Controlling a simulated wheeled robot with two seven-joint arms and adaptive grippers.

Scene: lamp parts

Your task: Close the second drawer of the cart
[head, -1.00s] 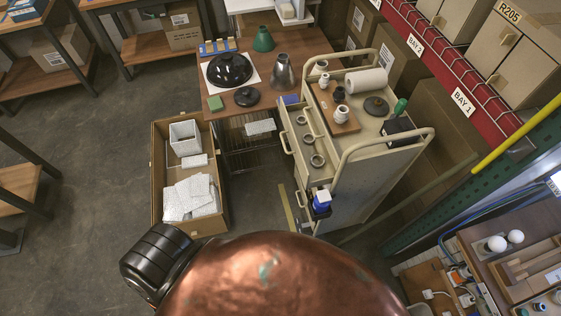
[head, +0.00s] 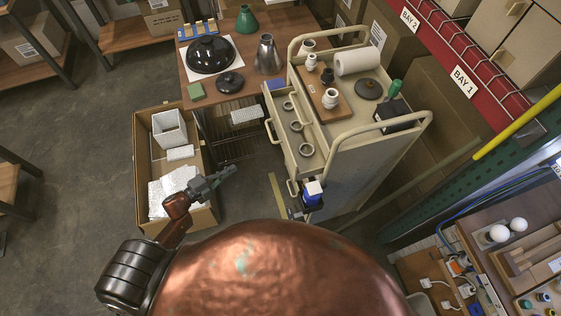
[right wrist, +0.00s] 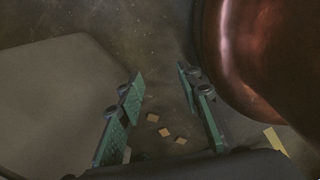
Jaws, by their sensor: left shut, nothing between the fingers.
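The beige cart (head: 370,165) stands right of centre in the head view. A drawer (head: 300,135) is pulled out on its left side, with several rings inside and a handle (head: 271,130) on its front. I cannot tell for sure which drawer of the cart this is. My left gripper (head: 229,170) is shut and empty, left of the drawer and apart from it, near the cardboard box. My right gripper (right wrist: 160,76) is open and empty in the right wrist view, with floor behind its fingers.
The open cardboard box (head: 142,160) with white packing lies left of the cart. A wooden table (head: 300,22) with lamp parts stands behind. A blue-and-white item (head: 313,193) is at the cart's near corner. Floor shows between box and cart.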

